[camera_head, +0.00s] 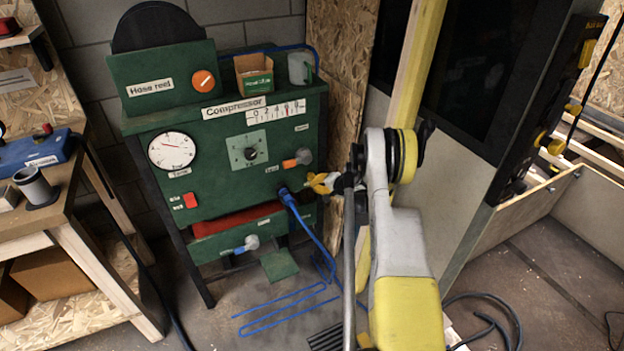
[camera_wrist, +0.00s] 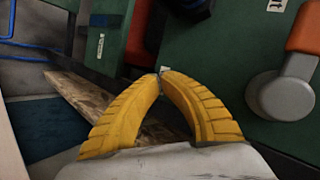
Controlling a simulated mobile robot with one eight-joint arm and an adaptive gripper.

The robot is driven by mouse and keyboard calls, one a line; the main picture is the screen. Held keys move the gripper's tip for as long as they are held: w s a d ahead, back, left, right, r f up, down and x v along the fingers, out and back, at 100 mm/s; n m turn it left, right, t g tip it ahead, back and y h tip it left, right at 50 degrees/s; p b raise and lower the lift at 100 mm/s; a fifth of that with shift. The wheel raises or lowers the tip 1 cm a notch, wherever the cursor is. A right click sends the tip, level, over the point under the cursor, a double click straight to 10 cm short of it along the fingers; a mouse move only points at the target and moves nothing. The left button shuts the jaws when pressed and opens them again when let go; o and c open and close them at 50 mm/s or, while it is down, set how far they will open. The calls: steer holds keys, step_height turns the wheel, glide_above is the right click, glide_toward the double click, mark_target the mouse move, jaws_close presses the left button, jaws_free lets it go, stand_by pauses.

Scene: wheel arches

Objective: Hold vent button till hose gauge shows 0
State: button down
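The green compressor (camera_head: 225,190) stands against the wall. A white numbered strip gauge (camera_head: 276,111) sits at its upper right; its reading is too small to tell surely. A round dial (camera_head: 172,150) is on the left of the panel. I cannot make out a part marked as the vent button. My gripper (camera_head: 321,183) is at the panel's right side, right of the blue hose coupling (camera_head: 286,196). In the wrist view its yellow fingers (camera_wrist: 161,75) meet at the tips, with no clear object between them. Contact with the compressor cannot be told.
A grey valve with an orange handle (camera_head: 297,159) is near my gripper and large in the wrist view (camera_wrist: 281,95). A red switch (camera_head: 189,200) is at the panel's left. A blue hose (camera_head: 313,236) hangs to the floor. A workbench (camera_head: 40,213) stands left; a wooden post (camera_head: 412,70) stands right.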

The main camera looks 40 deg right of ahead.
steer(key=shift+w+d, duration=0.1)
steer(key=shift+w, duration=0.3)
steer(key=shift+w+d, duration=0.15)
steer(key=shift+w, duration=0.4)
stand_by(0.9)
stand_by(1.8)
steer(key=shift+s+a, duration=0.25)
steer(key=shift+s, duration=0.7)
steer(key=s, duration=0.2)
steer(key=s+a, duration=0.1)
steer(key=s, duration=0.2)
stand_by(0.4)
